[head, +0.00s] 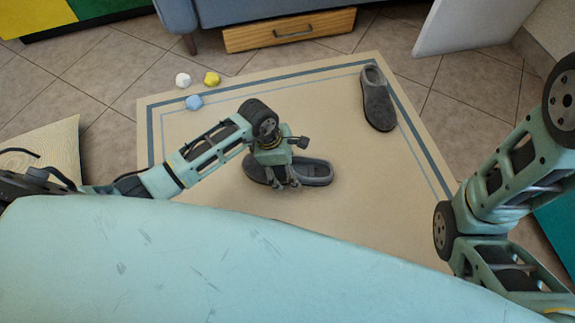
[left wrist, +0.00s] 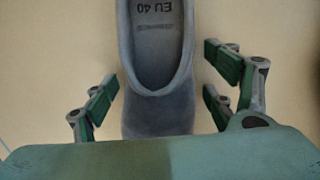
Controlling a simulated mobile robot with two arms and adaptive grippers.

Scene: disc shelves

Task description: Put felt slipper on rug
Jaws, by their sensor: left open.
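A grey felt slipper (head: 318,174) lies on the beige rug (head: 350,222) in the middle of the head view. My left gripper (head: 286,184) is open over this slipper. In the left wrist view the slipper (left wrist: 158,108) lies between the open green-padded fingers (left wrist: 163,88), with a gap on each side. Its insole reads EU 40, and its lower end is hidden by the gripper body. A second grey slipper (head: 378,105) lies on the rug near its far right corner. My right gripper is out of view.
White (head: 183,80), yellow (head: 212,78) and blue (head: 194,102) small lumps lie at the rug's far left corner. A wooden drawer (head: 290,31) is under the blue sofa (head: 245,14). A cushion (head: 48,150) lies at the left. The rug's right part is mostly clear.

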